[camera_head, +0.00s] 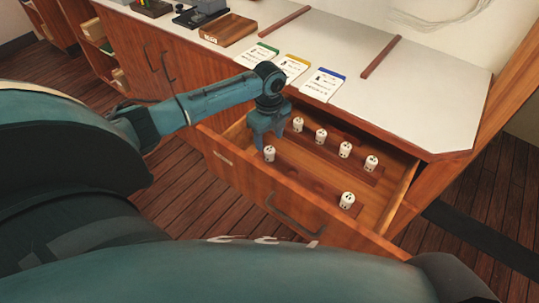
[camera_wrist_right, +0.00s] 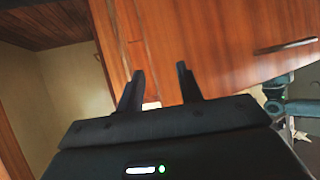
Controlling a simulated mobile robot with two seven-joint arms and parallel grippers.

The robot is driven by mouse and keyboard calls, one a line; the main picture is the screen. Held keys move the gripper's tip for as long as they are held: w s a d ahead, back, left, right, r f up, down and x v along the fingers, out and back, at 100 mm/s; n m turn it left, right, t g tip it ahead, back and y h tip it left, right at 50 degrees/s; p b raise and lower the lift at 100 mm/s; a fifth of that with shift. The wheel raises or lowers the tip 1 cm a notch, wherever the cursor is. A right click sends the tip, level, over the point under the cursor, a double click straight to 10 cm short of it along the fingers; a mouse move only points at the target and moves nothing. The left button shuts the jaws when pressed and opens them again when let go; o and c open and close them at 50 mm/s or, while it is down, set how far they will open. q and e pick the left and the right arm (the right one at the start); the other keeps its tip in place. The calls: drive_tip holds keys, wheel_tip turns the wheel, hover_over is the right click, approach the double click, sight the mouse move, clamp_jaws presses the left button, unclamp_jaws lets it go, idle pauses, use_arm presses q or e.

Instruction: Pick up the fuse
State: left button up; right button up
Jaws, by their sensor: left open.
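Several small white fuses with dark marks stand in an open wooden drawer (camera_head: 318,190). A back row holds fuses (camera_head: 298,124), (camera_head: 321,136), (camera_head: 345,149) and (camera_head: 371,163). In the front row, one fuse (camera_head: 270,153) stands at the left and another (camera_head: 347,200) at the right. My left gripper (camera_head: 270,140) is open and points down at the drawer's left end. Its fingers are just above and beside the front-left fuse; I cannot tell whether they touch it. My right gripper (camera_wrist_right: 160,84) is open and empty, in front of a wooden cabinet face.
The white countertop (camera_head: 420,100) overhangs the drawer's back. Three cards with green, yellow (camera_head: 292,67) and blue edges lie on it, beside a wooden tray (camera_head: 228,30) and a wooden strip (camera_head: 380,57). The drawer front carries a dark handle (camera_head: 290,215). Empty sockets show between the front-row fuses.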

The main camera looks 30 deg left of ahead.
sight(270, 149)
use_arm(q)
wheel_tip(270, 149, down, 5)
drive_tip(key=shift+s+d+r, duration=0.1)
drive_tip(key=shift+c, duration=0.5)
drive_tip(key=c, duration=1)
drive_tip(key=shift+o, duration=0.2)
